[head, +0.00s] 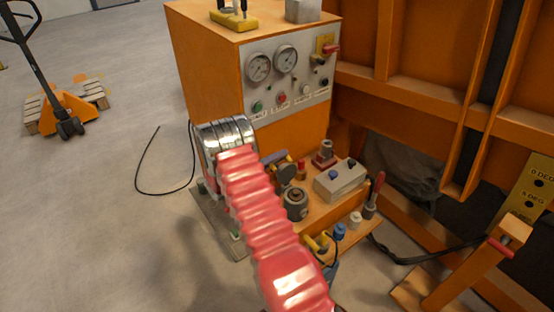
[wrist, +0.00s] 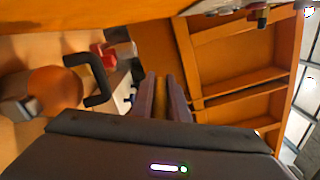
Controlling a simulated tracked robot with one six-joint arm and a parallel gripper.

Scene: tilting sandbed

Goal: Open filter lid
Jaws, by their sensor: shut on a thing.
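A dark grey round filter pot (head: 295,204) stands on the orange bench in the head view. A dark round disc (head: 287,173), which looks like its lid, stands tilted just behind it. My gripper (head: 277,160) is beside this disc, largely hidden behind my red-sleeved arm. In the wrist view my gripper (wrist: 164,98) has its dark fingers close together, with a narrow yellow piece (wrist: 160,96) between them. I cannot tell from the pictures whether this piece belongs to the lid.
An orange cabinet (head: 200,65) with gauges stands behind the bench. A grey box (head: 340,181) and a red-handled lever (head: 374,190) are right of the pot. A black bracket (wrist: 92,78) is left of my fingers. Orange ribbed walls stand on the right.

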